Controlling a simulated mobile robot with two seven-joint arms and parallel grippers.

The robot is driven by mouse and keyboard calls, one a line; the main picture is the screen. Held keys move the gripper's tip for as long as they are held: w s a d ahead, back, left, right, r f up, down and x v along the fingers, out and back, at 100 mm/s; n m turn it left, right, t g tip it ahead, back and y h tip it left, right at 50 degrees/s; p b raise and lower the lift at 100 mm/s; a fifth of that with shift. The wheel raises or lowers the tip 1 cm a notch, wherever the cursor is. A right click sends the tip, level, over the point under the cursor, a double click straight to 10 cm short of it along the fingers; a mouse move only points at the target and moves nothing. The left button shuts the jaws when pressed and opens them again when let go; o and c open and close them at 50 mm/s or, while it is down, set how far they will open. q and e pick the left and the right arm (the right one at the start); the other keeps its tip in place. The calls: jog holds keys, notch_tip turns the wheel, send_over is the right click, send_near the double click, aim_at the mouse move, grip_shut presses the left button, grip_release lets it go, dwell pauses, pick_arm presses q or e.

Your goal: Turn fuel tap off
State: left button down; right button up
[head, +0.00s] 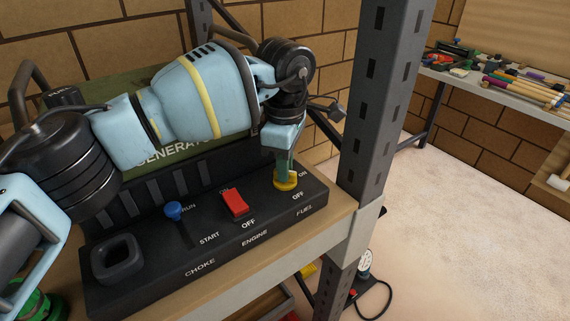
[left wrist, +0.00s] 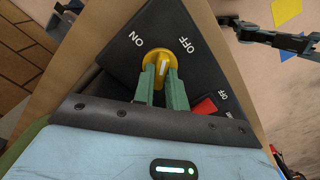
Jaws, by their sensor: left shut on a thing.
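The fuel tap (head: 286,184) is a round yellow knob at the right end of the black generator panel. My left gripper (head: 286,166) points down from above and is shut on its raised grip. In the left wrist view, the gripper's green fingers (left wrist: 161,88) close on both sides of the near end of the tap's pale bar (left wrist: 162,62). The bar stands upright in that picture, between the ON label at left and the OFF label at right. In the head view the fingers hide part of the knob.
The red engine switch (head: 235,203) sits left of the tap, and the blue choke knob (head: 173,210) further left. A dark perforated shelf post (head: 377,100) rises close to the right of my gripper. A tool-covered bench (head: 500,85) stands far right, with open floor before it.

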pick_arm(q)
jog(key=m, duration=0.5)
jog(key=shift+b, duration=0.3)
jog(key=shift+m, duration=1.1)
jog(key=c, duration=1.4)
grip_release()
jog(key=shift+c, duration=0.2)
jog(key=shift+r+b, duration=0.35)
jog(key=shift+r, duration=3.55)
